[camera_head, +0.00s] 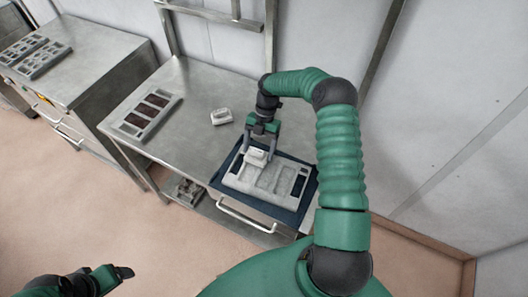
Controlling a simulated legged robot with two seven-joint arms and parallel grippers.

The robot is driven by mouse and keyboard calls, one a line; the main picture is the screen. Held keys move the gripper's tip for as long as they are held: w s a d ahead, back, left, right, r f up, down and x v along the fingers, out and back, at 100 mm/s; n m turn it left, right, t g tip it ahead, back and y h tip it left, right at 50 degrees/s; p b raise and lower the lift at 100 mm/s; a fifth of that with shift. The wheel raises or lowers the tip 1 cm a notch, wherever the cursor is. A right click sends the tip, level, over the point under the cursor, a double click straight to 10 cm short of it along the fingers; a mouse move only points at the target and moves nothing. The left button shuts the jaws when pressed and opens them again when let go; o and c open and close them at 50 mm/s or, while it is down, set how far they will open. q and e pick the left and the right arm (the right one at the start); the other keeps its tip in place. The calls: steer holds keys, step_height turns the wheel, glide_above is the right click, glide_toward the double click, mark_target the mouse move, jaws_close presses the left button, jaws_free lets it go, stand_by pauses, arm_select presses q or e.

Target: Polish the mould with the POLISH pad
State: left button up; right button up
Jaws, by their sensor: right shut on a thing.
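My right gripper (261,143) reaches down over the bench and is shut on a pale pad (256,157). The pad is at the upper left part of the grey mould (240,181), against its top as far as I can see. Any label on the pad is too small to read. The mould has several shallow cavities and lies on a dark blue mat (299,212). A second pale pad (221,117) lies on the bench to the left, apart from the gripper. My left gripper (122,273) is low at the left, away from the bench; its fingers are unclear.
A grey tray with dark red-brown cells (132,119) lies on the left of the steel bench (196,88). Grey moulds (42,59) sit on a steel cabinet further left. A lower shelf holds a grey object (188,191). The bench behind the second pad is clear.

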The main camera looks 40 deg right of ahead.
step_height(320, 180, up, 8)
steer(key=p, duration=0.5)
steer(key=shift+r, duration=0.1)
stand_by(0.5)
